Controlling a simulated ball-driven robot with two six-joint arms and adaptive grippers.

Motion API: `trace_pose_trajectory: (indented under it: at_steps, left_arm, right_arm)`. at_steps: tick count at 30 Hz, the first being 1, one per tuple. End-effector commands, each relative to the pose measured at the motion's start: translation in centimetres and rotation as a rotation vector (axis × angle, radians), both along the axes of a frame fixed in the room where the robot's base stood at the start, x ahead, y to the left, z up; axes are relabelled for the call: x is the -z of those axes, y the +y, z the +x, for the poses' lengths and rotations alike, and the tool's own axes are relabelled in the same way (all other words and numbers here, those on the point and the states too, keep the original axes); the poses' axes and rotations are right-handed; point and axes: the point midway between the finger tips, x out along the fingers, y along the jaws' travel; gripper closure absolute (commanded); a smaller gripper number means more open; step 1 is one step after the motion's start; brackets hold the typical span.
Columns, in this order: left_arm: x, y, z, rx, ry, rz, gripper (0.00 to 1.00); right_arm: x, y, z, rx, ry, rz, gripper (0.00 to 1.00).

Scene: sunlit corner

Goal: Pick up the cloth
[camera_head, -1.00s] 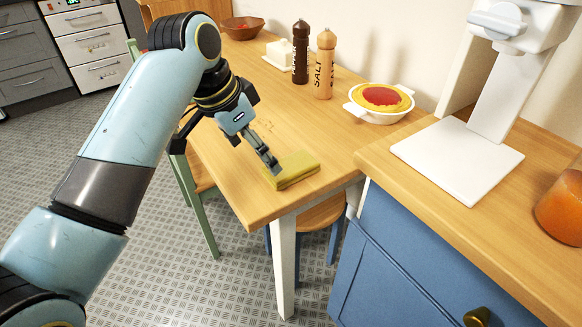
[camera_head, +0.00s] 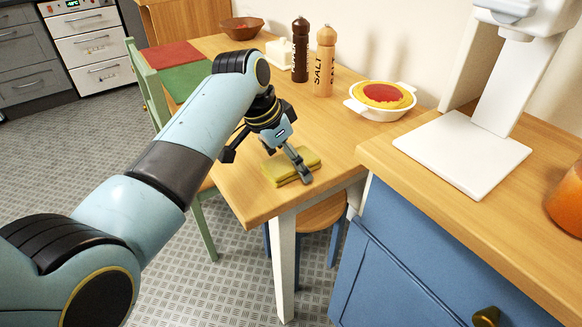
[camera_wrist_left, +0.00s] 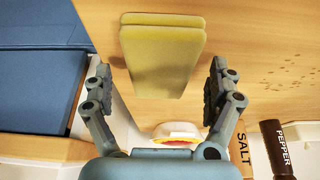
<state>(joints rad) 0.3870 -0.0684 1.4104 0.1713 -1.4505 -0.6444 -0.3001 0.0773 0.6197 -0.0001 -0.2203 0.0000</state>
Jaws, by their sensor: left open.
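The cloth (camera_head: 282,168) is a folded yellow-green pad lying flat near the front corner of the wooden table. It also shows in the left wrist view (camera_wrist_left: 160,55), ahead of and between my fingers. My left gripper (camera_head: 304,180) is at the cloth's right side in the head view, its fingers covering part of that edge. In the left wrist view my left gripper (camera_wrist_left: 160,88) is open, with one finger on either side and nothing held. Whether a finger touches the cloth cannot be told. My right gripper is not in view.
The table (camera_head: 250,200) holds a pepper mill (camera_head: 301,50), a salt mill (camera_head: 325,62), a white dish with red-topped food (camera_head: 381,100), a white butter dish (camera_head: 280,54) and a brown bowl (camera_head: 242,28). A blue cabinet (camera_head: 420,250) stands at the right. Crumbs (camera_wrist_left: 276,76) lie on the table.

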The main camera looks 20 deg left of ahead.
Motion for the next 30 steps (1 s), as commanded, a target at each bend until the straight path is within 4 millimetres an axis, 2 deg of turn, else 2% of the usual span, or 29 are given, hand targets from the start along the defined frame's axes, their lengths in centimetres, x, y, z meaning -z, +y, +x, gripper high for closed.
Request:
trace_pose_trajectory:
  at_steps: [6,7,20,26,30]
  left_arm:
    - [0.0,0.0,0.1,0.000,-0.001,0.000,0.10]
    - [0.0,0.0,0.1,0.000,-0.001,0.000,0.12]
    - [0.1,0.0,0.0,0.000,-0.001,0.001,0.68]
    - [0.0,0.0,0.0,0.000,-0.001,0.001,0.70]
    - [-1.0,0.0,0.1,0.000,-0.004,0.001,0.70]
  right_arm:
    - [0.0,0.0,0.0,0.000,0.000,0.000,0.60]
    - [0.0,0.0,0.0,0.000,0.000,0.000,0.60]
    - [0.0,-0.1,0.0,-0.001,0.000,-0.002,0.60]
    - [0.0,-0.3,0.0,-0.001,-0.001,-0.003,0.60]
    - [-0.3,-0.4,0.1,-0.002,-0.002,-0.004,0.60]
